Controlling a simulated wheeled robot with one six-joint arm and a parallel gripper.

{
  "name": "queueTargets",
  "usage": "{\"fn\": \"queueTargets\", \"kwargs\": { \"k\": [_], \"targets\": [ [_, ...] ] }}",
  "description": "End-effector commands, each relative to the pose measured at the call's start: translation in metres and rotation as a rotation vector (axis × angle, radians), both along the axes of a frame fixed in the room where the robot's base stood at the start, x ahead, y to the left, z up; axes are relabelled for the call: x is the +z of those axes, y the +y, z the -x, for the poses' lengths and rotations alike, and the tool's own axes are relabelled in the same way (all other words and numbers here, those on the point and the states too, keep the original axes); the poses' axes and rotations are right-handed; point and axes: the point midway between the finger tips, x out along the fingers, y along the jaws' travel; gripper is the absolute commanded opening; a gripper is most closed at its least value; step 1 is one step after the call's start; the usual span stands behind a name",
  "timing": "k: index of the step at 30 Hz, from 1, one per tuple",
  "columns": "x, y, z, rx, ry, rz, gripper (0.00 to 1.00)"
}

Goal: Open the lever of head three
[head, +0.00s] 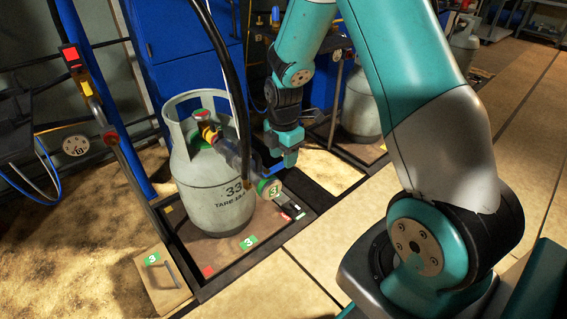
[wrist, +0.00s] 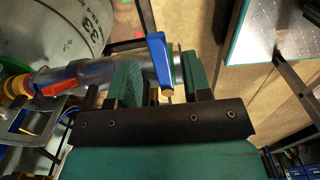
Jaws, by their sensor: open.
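The filling head (head: 240,160) is a grey metal body with yellow and red parts, joined to the grey gas cylinder's valve. A green tag marked 3 (head: 271,190) sits at its right end. In the wrist view the filling head (wrist: 72,76) runs in from the left behind my fingers. Its blue lever (wrist: 157,52) shows between the two green fingers, and I cannot tell whether either touches it. My gripper (head: 287,153) is open beside the right end of the head; its fingers also show in the wrist view (wrist: 163,82).
The cylinder (head: 212,182) stands on a framed scale platform (head: 228,258) with a green 3 label. A black hose (head: 236,75) hangs to the head from above. A blue cabinet (head: 180,60) stands behind. Another cylinder (head: 360,110) is behind my arm.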

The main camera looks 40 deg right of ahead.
Motion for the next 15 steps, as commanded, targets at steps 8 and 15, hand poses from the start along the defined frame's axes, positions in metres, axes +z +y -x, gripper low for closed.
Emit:
{"fn": "queueTargets", "kwargs": {
  "k": [8,15],
  "targets": [
    [-0.0139,0.0000,-0.0001,0.000,0.000,0.000,0.45],
    [-0.0134,0.0000,0.0000,0.000,0.000,0.000,0.33]
  ]
}}
